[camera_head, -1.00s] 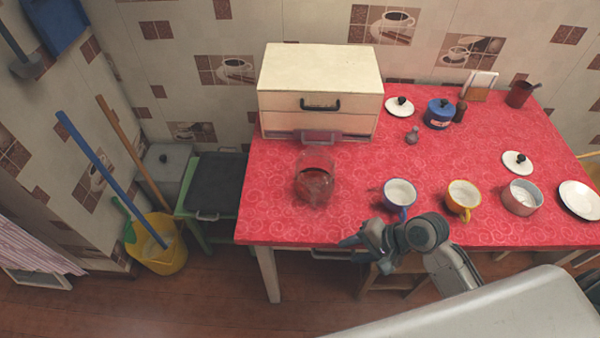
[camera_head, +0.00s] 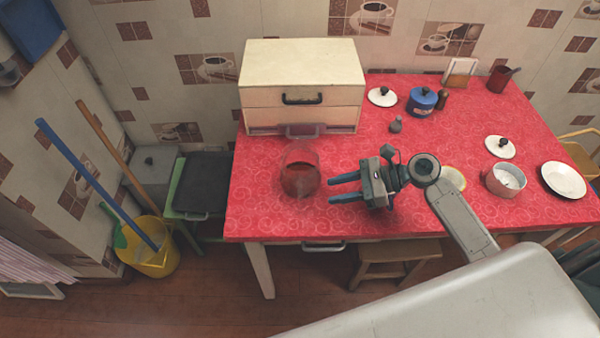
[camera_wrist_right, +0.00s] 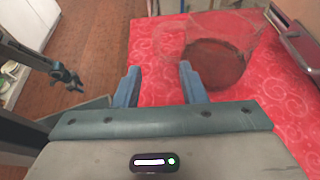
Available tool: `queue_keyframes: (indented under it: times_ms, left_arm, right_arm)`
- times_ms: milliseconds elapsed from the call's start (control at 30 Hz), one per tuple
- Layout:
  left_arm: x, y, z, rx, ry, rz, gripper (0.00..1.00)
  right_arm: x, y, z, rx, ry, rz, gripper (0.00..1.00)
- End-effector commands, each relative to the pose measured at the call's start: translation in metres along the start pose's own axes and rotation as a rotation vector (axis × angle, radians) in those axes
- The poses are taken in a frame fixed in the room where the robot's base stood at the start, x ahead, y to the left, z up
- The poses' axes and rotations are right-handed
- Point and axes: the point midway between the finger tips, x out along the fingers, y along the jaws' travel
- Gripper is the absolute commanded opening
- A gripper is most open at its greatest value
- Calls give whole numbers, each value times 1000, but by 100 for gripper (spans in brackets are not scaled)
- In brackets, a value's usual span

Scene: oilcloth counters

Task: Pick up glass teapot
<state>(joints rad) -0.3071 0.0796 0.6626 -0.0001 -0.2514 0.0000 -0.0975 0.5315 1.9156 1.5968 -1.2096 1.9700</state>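The glass teapot (camera_head: 300,174) is see-through with a reddish tint. It stands on the red table left of centre, in front of the cream box. My right gripper (camera_head: 331,189) is open and empty over the table, just right of the teapot, its blue fingers pointing left at it. In the right wrist view the teapot (camera_wrist_right: 222,55) lies ahead and to the right of the fingertips (camera_wrist_right: 159,68), with a faint handle loop on its left side. The fingers look apart from it. Part of my left arm with its gripper (camera_wrist_right: 68,78) shows small at the left of that view.
The cream box (camera_head: 302,85) with drawers stands behind the teapot. A yellow cup (camera_head: 454,178) is partly hidden by my right arm. A pot (camera_head: 506,180), a white plate (camera_head: 563,180) and a blue pot (camera_head: 422,102) stand right. The table's front left is clear.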

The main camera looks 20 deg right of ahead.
Motion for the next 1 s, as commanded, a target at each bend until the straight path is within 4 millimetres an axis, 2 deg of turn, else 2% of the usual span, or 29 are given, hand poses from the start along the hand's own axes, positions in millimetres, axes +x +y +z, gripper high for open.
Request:
queue_keyframes:
  times_ms: [300, 567, 1000]
  left_arm:
    - [-5, -2, -1, 1, 2, -2, 36]
    - [-7, -2, -2, 1, 4, -2, 36]
    - [-17, -3, 4, 0, -3, -2, 36]
  right_arm:
    - [40, 1, 2, -1, -3, 0, 38]
    - [52, 1, 2, -3, -1, 1, 38]
    - [98, 4, 4, -3, 0, 1, 38]
